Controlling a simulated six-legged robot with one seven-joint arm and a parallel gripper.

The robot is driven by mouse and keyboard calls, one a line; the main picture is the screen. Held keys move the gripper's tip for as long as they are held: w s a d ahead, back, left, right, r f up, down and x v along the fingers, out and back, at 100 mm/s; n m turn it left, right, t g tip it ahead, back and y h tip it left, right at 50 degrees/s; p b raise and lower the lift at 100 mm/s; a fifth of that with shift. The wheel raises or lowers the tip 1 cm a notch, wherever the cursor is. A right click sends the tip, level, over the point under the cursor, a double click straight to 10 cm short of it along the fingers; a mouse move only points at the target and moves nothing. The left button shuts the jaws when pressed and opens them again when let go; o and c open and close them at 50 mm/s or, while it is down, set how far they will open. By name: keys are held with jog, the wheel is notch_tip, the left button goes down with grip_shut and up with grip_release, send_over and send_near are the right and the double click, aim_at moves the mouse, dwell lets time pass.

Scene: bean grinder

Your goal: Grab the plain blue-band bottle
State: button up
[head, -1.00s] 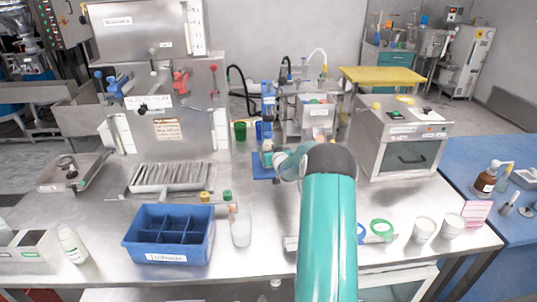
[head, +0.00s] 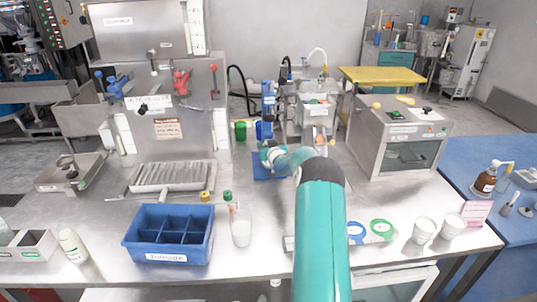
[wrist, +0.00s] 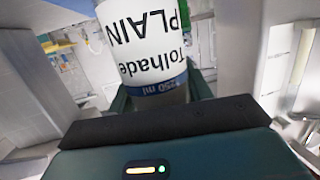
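The plain bottle (wrist: 145,38) fills the upper middle of the wrist view. Its white label reads "Tolhade PLAIN", upside down in the picture, with a blue band marked 250 ml. My gripper (wrist: 163,92) has dark teal fingers on both sides of the bottle near the blue band. No clear gap shows, but I cannot tell whether the fingers press on it. The gripper's dark body hides the bottle's lower end in the picture.
A blue divided bin (head: 167,257), a green-capped bottle (head: 228,196) and a white-filled vessel (head: 241,233) stand at the front left. Blue and green rings (head: 381,231) and two white cups (head: 424,230) are at the right. A blue-topped dispenser (head: 268,97) stands behind my gripper.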

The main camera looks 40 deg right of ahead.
jog(key=c, duration=0.3)
